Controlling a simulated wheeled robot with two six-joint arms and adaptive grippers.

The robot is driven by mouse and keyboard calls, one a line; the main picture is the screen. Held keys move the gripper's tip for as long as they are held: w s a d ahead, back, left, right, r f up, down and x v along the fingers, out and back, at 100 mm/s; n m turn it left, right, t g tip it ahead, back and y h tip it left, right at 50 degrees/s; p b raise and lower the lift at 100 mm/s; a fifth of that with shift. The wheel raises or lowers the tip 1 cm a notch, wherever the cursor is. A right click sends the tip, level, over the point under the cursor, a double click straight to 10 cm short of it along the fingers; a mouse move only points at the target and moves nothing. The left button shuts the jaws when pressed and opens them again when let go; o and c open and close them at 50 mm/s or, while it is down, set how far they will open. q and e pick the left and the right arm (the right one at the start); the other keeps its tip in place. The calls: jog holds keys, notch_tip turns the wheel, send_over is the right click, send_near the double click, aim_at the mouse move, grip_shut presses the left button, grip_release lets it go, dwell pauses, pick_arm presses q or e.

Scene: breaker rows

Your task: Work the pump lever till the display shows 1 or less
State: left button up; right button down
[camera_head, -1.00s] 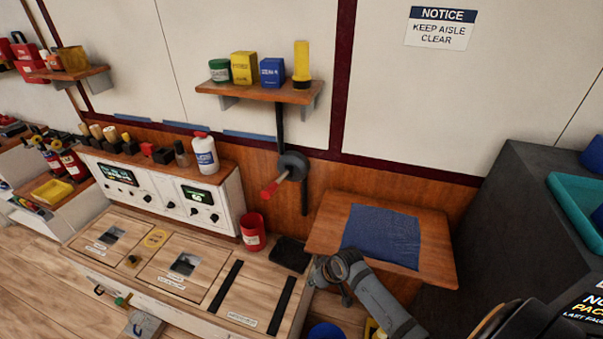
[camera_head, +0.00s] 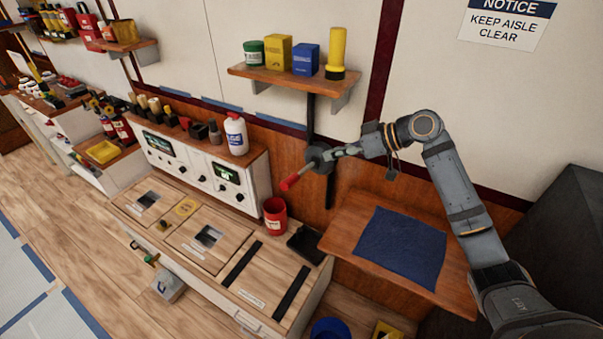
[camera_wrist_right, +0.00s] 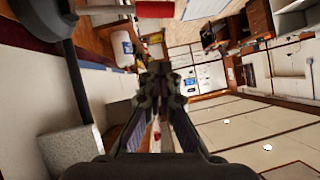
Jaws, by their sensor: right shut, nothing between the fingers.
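The pump lever has a red grip (camera_head: 289,182) that slants down and to the left from a dark round hub (camera_head: 318,154) on the wood wall panel. In the right wrist view its red grip (camera_wrist_right: 155,9) shows at the top and its dark bar at the left. My right gripper (camera_head: 338,153) is shut and empty, in front of or beside the hub; I cannot tell if it touches. Its closed fingers (camera_wrist_right: 160,82) also show in the right wrist view, apart from the red grip. Two lit displays, left (camera_head: 158,143) and right (camera_head: 228,175), are too small to read surely. My left gripper is not in view.
A wooden shelf (camera_head: 290,82) with cans and boxes hangs above the lever. A red cup (camera_head: 274,216) and a black tray (camera_head: 305,242) stand below it. A side table with a blue mat (camera_head: 398,246) is to the right. A white bottle (camera_head: 236,135) stands on the panel box.

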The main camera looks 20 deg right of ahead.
jog(key=shift+a, duration=0.25)
jog(key=shift+w, duration=0.1)
jog(key=p, duration=0.3)
send_over(298, 175)
jog(key=s, duration=0.4)
notch_tip(298, 175, down, 5)
jog(key=f, duration=0.2)
jog(key=a+f+p, duration=0.1)
jog(key=shift+w+f, duration=0.15)
jog(key=shift+f, duration=0.45)
